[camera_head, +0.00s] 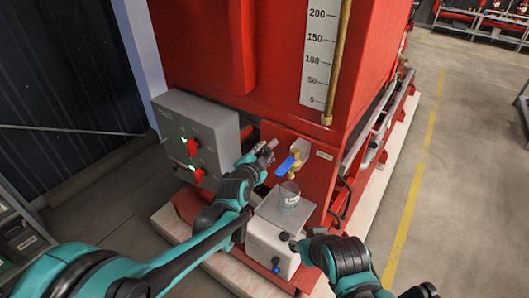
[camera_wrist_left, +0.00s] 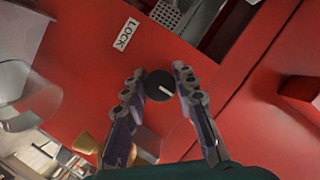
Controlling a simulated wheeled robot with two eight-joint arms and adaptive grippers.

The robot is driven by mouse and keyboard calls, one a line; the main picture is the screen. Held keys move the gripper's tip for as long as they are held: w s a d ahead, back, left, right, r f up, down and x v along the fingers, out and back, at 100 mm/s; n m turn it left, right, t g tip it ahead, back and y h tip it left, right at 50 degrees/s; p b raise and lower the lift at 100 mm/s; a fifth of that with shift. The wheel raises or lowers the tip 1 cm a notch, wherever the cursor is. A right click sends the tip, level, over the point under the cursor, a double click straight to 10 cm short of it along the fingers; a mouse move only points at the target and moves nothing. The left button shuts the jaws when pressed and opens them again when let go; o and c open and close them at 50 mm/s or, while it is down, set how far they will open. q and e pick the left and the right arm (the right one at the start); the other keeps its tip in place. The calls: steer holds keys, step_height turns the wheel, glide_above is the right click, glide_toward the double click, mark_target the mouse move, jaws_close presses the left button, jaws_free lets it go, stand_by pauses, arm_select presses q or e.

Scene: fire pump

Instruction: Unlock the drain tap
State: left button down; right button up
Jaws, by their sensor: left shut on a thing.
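A round black knob (camera_wrist_left: 158,84) with a white pointer line sits on a red panel in the left wrist view. The pointer is turned away from the white LOCK label (camera_wrist_left: 125,34). My left gripper (camera_wrist_left: 160,80) has a finger on each side of the knob and is shut on it. In the head view my left gripper (camera_head: 266,149) is at the red panel and hides the knob. The drain tap (camera_head: 287,167), brass with a blue lever, is just right of it. My right gripper (camera_head: 294,243) is low, beside a white container; its jaws are unclear.
A glass beaker (camera_head: 289,195) stands on the white container (camera_head: 268,243) below the tap. A grey control box (camera_head: 197,135) with red switches is left of my left gripper. The red tank (camera_head: 275,60) rises behind. Open floor lies at the right.

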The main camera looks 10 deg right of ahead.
arm_select(q)
steer(key=shift+n, duration=0.3)
steer(key=shift+r+n+g+p, duration=0.1)
steer(key=shift+n+g+p, duration=0.3)
steer(key=shift+p, duration=0.1)
steer(key=shift+n+g+h+p, duration=0.45)
steer(key=shift+n+g+h, duration=0.15)
steer(key=shift+n, duration=0.3)
steer(key=shift+n+g+h, duration=0.4)
steer(key=shift+n, duration=0.6)
steer(key=shift+n+g+h+p, duration=0.3)
steer(key=shift+n+g+h, duration=0.2)
steer(key=shift+n, duration=0.4)
steer(key=n+g+h, duration=0.1)
steer(key=n, duration=0.2)
steer(key=n+g+h+b, duration=0.1)
steer(key=n+h, duration=0.1)
steer(key=n, duration=0.1)
steer(key=shift+s+n+h+b, duration=0.1)
steer(key=shift+n+h+b, duration=0.2)
steer(key=shift+n+b, duration=0.1)
steer(key=shift+d, duration=0.1)
